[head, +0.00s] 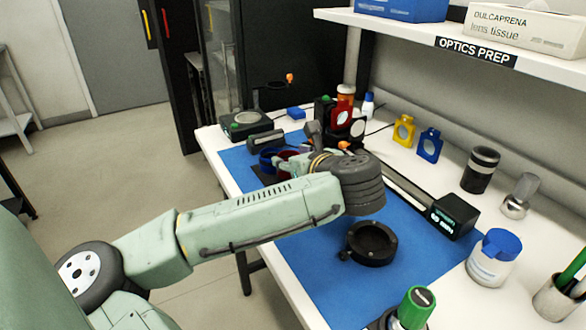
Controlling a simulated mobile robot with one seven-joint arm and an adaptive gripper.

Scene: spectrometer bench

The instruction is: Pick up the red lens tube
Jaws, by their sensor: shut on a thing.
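My gripper (290,166) is over the far left part of the blue mat, seen from behind my arm. It is shut on the red lens tube (286,156), which shows only as a small dark red patch by the fingers. The rest of the tube is hidden by the gripper and wrist, so I cannot tell whether it touches the mat. A blue ring-shaped tube (267,158) stands just left of it.
The blue mat (335,285) bears a black round mount (371,243). A display box (453,215), white jar (495,257) and green-capped bottle (414,308) stand to the right. A shelf (400,32) overhangs the bench's back.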

